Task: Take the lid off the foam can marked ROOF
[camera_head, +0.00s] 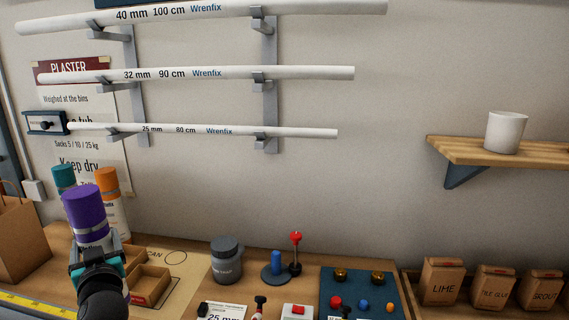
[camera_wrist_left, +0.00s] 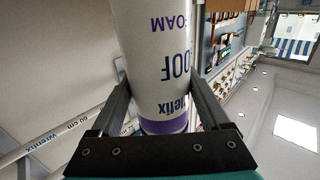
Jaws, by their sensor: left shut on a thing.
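The foam can (camera_head: 92,233) with a purple lid (camera_head: 84,207) is upright at the left in the head view, and the lid is on it. In the left wrist view the can's white body (camera_wrist_left: 165,50) shows the words ROOF and FOAM upside down, with a purple band at the lower end. My left gripper (camera_head: 95,252) is shut on the can's body, with one finger on each side. I cannot tell whether the can's bottom touches anything. My right gripper is not in view.
Cans with a teal lid (camera_head: 63,177) and an orange lid (camera_head: 107,180) stand close behind. A pale mat (camera_head: 178,275) with a drawn circle and the letters CAN lies to the right, beside a cardboard tray (camera_head: 150,286). A dark grey jar (camera_head: 227,262) stands farther right.

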